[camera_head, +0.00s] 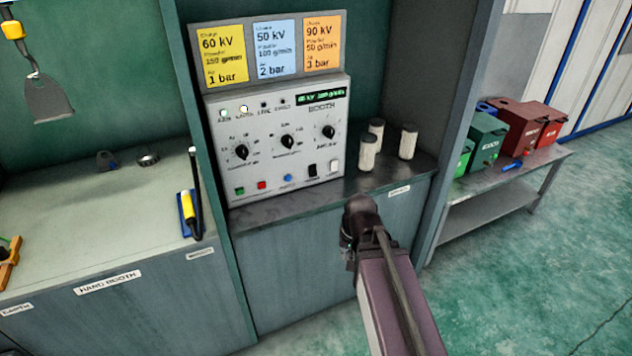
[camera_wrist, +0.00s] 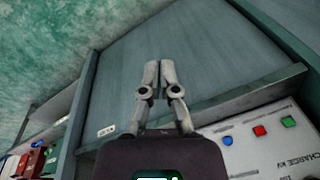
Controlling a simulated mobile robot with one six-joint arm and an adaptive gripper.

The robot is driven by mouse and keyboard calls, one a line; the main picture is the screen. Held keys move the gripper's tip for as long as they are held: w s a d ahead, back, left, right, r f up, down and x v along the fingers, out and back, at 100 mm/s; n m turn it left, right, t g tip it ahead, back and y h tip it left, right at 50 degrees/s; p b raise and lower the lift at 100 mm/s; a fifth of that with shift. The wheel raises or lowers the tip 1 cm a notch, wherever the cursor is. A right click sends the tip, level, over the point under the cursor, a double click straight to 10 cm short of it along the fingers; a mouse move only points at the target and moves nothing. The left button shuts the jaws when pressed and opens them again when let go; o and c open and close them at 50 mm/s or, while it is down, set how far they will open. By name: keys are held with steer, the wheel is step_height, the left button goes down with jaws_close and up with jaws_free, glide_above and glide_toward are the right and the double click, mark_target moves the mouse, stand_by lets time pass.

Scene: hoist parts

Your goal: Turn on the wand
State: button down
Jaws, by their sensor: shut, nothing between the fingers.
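A grey control panel (camera_head: 280,138) marked BOOTH stands on the counter. It has several black knobs, a lit green display (camera_head: 321,97) and two lit lamps at upper left. Along its lower edge are a green button (camera_head: 239,191), a red button (camera_head: 262,185), a blue button (camera_head: 288,178), a black rocker switch (camera_head: 312,171) and a white one (camera_head: 334,167). Their labels are too small to read. A black stick-like tool with a yellow and blue part (camera_head: 188,208), possibly the wand, stands left of the divider. My gripper (camera_wrist: 161,72) is shut and empty, apart from the panel.
Several pale cylinders (camera_head: 368,152) stand right of the panel. Yellow, blue and orange setting cards (camera_head: 276,48) hang above it. Green and red boxes (camera_head: 488,140) sit on a side bench (camera_head: 530,180). A grey cabinet front lies below the counter; green floor is free at right.

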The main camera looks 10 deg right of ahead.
mark_target(314, 175)
steer(key=w+a+f+m+t+y+b, duration=0.1)
steer(key=w+a+m+t+y+b, duration=0.2)
steer(key=w+m, duration=0.35)
steer(key=w+a+f+m+t+y+b, duration=0.2)
steer(key=w+m+t+b, duration=0.2)
steer(key=w+m+b, duration=0.3)
steer(key=w+d+m+t+b, duration=0.3)
steer(key=w+m, duration=0.3)
steer(key=m, duration=0.2)
steer(key=w+d+r+m+t+h+b, duration=0.1)
steer(key=w+m+t+b, duration=0.3)
steer(key=m, duration=0.5)
steer(key=shift+w+d+r+t, duration=0.15)
steer(key=shift+w+d+t, duration=0.15)
steer(key=shift+w+d, duration=0.75)
steer(key=shift+w+a, duration=0.15)
steer(key=b+x, duration=0.2)
steer(key=x, duration=1.2)
